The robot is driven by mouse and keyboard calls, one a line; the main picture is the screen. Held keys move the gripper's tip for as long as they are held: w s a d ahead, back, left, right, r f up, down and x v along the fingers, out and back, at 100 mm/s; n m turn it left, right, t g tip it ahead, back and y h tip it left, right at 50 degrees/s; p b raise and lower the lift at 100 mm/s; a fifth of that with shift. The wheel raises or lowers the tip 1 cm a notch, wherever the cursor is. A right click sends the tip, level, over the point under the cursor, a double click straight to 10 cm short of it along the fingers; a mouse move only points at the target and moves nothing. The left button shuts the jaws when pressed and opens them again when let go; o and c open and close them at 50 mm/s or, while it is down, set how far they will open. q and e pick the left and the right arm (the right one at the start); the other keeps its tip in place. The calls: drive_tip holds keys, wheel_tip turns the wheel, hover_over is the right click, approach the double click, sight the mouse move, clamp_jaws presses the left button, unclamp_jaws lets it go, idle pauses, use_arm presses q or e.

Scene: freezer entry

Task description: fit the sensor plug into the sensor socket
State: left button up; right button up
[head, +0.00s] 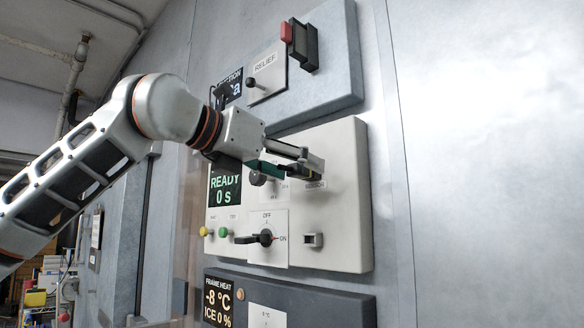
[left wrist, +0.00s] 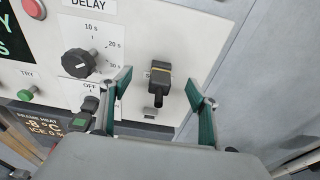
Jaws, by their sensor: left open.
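The sensor plug (left wrist: 160,78) is a dark block with a yellow band and a round black tail pointing down. In the left wrist view it stands against the pale control panel. My left gripper (head: 291,167) is open, its green-padded fingers on either side of the plug in the left wrist view and apart from it. How far the plug reaches between the fingers I cannot tell. The socket face is not clearly visible, and I cannot tell whether the plug is seated. My right gripper is not in view.
The pale control panel (head: 345,215) carries a DELAY knob (left wrist: 79,63), an OFF/ON rotary switch (head: 264,238), green and yellow buttons, and a small grey fitting (head: 313,240) below the plug. A RELIEF lever (head: 252,83) sits above. Plain wall is clear at right.

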use_arm(q)
drive_tip(key=shift+a, duration=0.1)
idle(0.3)
drive_tip(key=shift+b+v, duration=0.75)
drive_tip(key=shift+v, duration=0.35)
drive_tip(key=shift+f+b+v, duration=0.2)
drive_tip(key=shift+b+v, duration=0.1)
drive_tip(key=shift+v, duration=0.45)
drive_tip(key=shift+f+b+v, duration=0.15)
drive_tip(key=shift+b+v, duration=0.2)
drive_tip(key=shift+v, duration=0.4)
drive_tip(key=shift+f+b+v, duration=0.2)
drive_tip(key=shift+b+v, duration=0.1)
drive_tip(key=shift+v, duration=0.5)
drive_tip(key=shift+s, duration=0.1)
drive_tip(key=v, duration=1.2)
drive_tip(key=shift+f, duration=0.15)
